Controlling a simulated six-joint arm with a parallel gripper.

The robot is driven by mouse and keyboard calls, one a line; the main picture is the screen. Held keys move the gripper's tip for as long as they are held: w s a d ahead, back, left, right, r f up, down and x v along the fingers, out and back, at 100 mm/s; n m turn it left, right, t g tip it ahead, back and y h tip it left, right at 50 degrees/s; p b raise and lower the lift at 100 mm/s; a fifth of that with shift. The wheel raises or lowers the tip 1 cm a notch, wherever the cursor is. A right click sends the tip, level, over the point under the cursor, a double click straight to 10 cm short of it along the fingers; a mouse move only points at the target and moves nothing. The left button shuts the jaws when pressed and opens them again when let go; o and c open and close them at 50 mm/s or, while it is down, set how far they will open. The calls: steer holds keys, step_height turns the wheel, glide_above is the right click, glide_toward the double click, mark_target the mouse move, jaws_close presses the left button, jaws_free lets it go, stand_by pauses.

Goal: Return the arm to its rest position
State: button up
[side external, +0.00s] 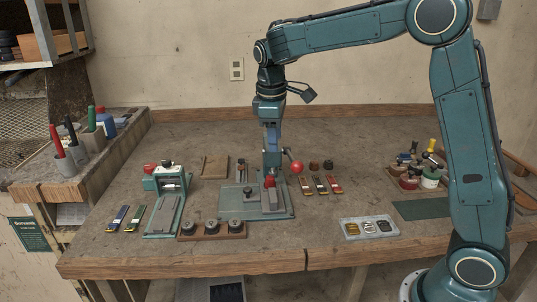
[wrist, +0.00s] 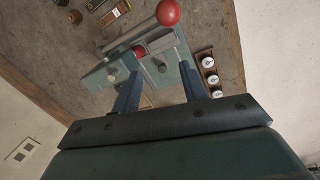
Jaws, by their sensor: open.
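My gripper (side external: 271,172) points down over the middle machine, a teal-grey plate (side external: 236,206) with a raised block and a small red part (side external: 270,182). In the wrist view its two blue fingers (wrist: 158,82) stand apart with nothing held between them. The machine's lever ends in a red ball (side external: 298,167), just right of the fingers. In the wrist view the red ball (wrist: 168,12) is beyond the fingertips, and the red part (wrist: 140,52) shows between them. Contact between fingers and machine cannot be told. My arm is bent over the bench from the right.
A second teal machine (side external: 164,206) stands at the left. A wooden strip with dark round knobs (side external: 212,229) lies in front. Small coloured pieces (side external: 320,184), a grey tray (side external: 369,228), a green mat (side external: 422,209) and a cluster of pots (side external: 420,172) are to the right.

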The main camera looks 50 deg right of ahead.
steer(key=s+a+r+m+t+y, duration=0.1)
steer(key=s+a+m+t, duration=0.1)
steer(key=s, duration=1.2)
steer(key=s+a+r+m+t, duration=0.1)
steer(key=s+a+m+t, duration=0.1)
steer(key=s, duration=1.2)
steer(key=shift+a+r+m+t+y, duration=0.2)
steer(key=shift+r+m+t+y, duration=0.25)
steer(key=shift+m, duration=0.55)
steer(key=shift+w, duration=0.15)
